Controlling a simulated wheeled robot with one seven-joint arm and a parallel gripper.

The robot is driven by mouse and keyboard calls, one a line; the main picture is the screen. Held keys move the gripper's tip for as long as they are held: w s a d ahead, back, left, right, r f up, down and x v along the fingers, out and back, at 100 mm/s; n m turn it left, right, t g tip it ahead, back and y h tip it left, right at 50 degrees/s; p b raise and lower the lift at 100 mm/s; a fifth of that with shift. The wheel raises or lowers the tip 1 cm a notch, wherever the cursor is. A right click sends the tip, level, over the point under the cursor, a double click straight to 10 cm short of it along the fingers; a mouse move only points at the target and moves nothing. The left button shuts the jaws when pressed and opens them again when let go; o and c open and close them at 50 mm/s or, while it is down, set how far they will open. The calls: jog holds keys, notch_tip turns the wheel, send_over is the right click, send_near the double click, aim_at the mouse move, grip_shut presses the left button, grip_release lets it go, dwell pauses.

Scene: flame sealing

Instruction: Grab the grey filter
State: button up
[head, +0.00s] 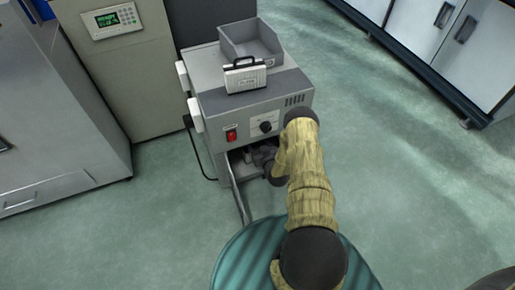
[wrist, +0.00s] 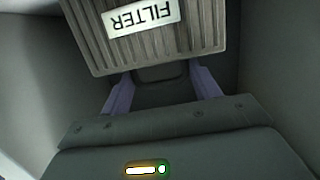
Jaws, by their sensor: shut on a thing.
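The grey filter (wrist: 150,45) fills the top of the wrist view. It is a ribbed block with a white label reading FILTER, upside down in the picture. My gripper (wrist: 165,82) is shut on the filter's near end, with one finger on each side. In the head view my gripper (head: 262,160) is small and dark, inside the open lower bay of the grey machine (head: 255,105). The filter cannot be made out in the head view, as my arm and the machine's body hide it.
On top of the machine are an open grey bin (head: 250,42) and a small silver case (head: 245,76) with a black handle. A red switch (head: 231,135) and a knob are on its front. Cabinets stand left and upper right. The floor to the right is clear.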

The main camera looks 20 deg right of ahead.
aim_at(258, 147)
jog(key=shift+r, duration=0.15)
jog(key=shift+r+p, duration=0.25)
jog(key=shift+p, duration=0.05)
notch_tip(258, 147, up, 3)
jog(key=shift+p, duration=1.15)
jog(key=s+p, duration=0.6)
jog(key=s, duration=1.2)
jog(key=shift+f, duration=0.15)
